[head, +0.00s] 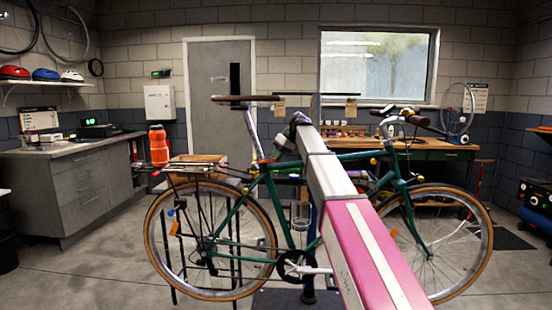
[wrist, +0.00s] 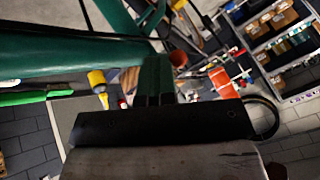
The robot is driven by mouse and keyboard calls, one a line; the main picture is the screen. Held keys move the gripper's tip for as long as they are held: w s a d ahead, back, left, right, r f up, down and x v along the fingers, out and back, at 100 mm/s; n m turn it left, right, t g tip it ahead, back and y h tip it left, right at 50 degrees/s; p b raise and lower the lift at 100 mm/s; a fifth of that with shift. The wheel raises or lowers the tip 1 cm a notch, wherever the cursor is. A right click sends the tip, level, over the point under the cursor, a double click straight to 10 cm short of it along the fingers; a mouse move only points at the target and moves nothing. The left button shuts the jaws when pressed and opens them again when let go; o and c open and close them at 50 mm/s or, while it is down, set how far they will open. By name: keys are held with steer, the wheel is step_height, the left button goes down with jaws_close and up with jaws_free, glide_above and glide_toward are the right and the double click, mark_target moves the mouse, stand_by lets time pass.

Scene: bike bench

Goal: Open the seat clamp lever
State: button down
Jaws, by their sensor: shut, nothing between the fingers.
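The green bicycle (head: 240,222) stands side-on in the head view. Its brown saddle (head: 245,98) sits on a silver seat post (head: 252,130). The seat clamp area (head: 263,164) is at the foot of the post; I cannot clearly make out its lever. My arm crosses in front of the bicycle and hides part of the frame. My gripper (wrist: 157,62) is shut and empty in the wrist view, its fingers close to a thick green frame tube (wrist: 70,58); I cannot tell whether they touch. A yellow-capped part (wrist: 97,80) shows left of the fingers.
A wooden block (head: 200,160) is on the rear rack. A grey cabinet (head: 75,190) stands at left, a green workbench (head: 440,150) behind the bicycle. Open floor (head: 110,265) lies at the left front. An orange object (wrist: 222,82) shows right of my fingers.

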mark_target(273, 160)
steer(key=shift+s+a+f+m+t, duration=0.1)
steer(key=shift+s+a+m+t, duration=0.05)
steer(key=shift+s+m+t, duration=0.35)
steer(key=shift+s+a+f+m+t, duration=0.1)
steer(key=shift+s+m+t, duration=0.3)
steer(key=shift+s, duration=0.15)
steer(key=shift+s+a, duration=0.2)
steer(key=shift+s, duration=0.55)
steer(key=s+m+t, duration=0.1)
steer(key=s+a+m+t, duration=0.1)
steer(key=shift+f+m+h, duration=0.15)
steer(key=shift+m+h, duration=0.15)
steer(key=s+a+f+m+t+h, duration=0.1)
steer(key=s+a+m+t+h, duration=0.1)
steer(key=a+m+t+h, duration=0.2)
steer(key=a+m+t, duration=0.1)
steer(key=a+m, duration=0.1)
steer(key=m, duration=0.1)
steer(key=shift+s+f+t, duration=0.3)
steer(key=shift+s+f, duration=0.1)
steer(key=shift+w, duration=0.15)
